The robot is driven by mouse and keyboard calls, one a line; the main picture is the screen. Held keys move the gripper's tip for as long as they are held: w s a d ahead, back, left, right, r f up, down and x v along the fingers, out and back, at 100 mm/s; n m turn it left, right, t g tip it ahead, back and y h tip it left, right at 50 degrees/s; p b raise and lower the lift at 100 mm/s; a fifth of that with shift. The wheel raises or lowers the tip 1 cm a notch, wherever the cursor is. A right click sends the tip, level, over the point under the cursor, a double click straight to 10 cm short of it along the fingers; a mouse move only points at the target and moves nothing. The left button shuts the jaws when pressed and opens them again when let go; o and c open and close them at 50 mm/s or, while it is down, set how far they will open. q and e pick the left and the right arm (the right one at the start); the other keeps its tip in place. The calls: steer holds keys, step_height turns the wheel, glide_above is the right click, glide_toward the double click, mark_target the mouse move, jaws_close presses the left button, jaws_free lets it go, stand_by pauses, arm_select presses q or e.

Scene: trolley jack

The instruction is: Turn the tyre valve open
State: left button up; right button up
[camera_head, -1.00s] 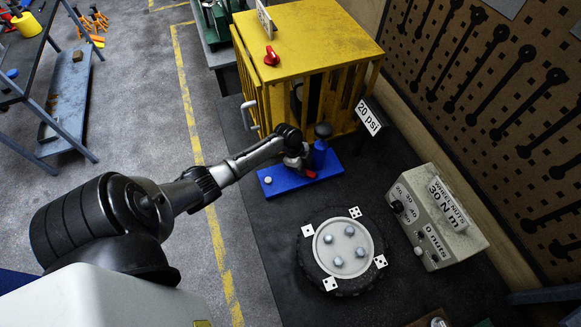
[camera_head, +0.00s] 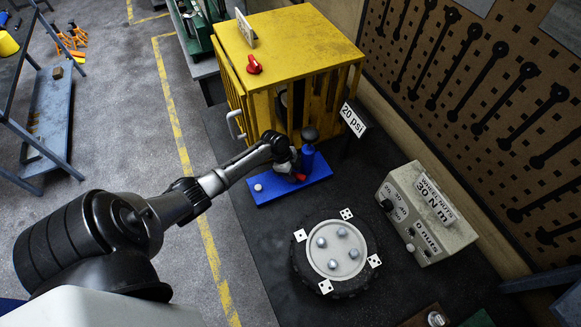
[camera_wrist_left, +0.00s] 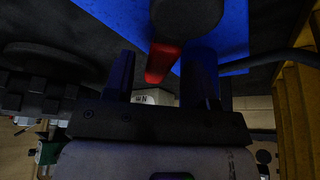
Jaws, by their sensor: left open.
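A blue base plate (camera_head: 265,191) lies on the dark bench top in front of the yellow cage, with a blue cylinder (camera_head: 307,158) with a dark round top on it. A small red lever (camera_head: 300,177) sits low beside the cylinder; it also shows in the left wrist view (camera_wrist_left: 160,63). My left gripper (camera_head: 288,170) is over the plate at this lever. In the left wrist view its two fingers (camera_wrist_left: 160,80) are apart, with the red lever between them; I cannot tell whether they touch it. A red knob (camera_head: 254,65) is on top of the cage. My right gripper is not in view.
The yellow cage (camera_head: 300,45) stands close behind the plate, with a "20 psi" sign (camera_head: 352,120) to its right. A wheel (camera_head: 333,285) with several nuts lies in front, and a grey control box (camera_head: 432,215) stands at right.

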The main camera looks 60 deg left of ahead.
arm_select(q)
steer(key=v, duration=1.3)
steer(key=shift+a+r+b, duration=0.2)
steer(key=shift+r+b, duration=0.05)
steer(key=shift+b, duration=0.15)
steer(key=shift+s+n, duration=0.1)
steer(key=shift+n, duration=0.2)
step_height(320, 180, up, 5)
steer(key=w+d+n+t+y, duration=0.1)
steer(key=d+n+t+y, duration=0.1)
steer(key=n+y, duration=0.45)
steer(key=s+d+r+t+p, duration=0.1)
steer(key=s+d+r, duration=0.1)
steer(key=d, duration=0.3)
steer(key=s+d+r+p, duration=0.1)
steer(key=s+d+p, duration=0.1)
steer(key=d, duration=0.4)
steer(key=s+d+n+g+h+p, duration=0.1)
steer(key=s+d+p, duration=0.4)
steer(key=s+d, duration=1)
steer(key=shift+s+g+h+p, duration=0.4)
steer(key=shift+s+g+h, duration=0.2)
steer(key=shift+s+h, duration=0.55)
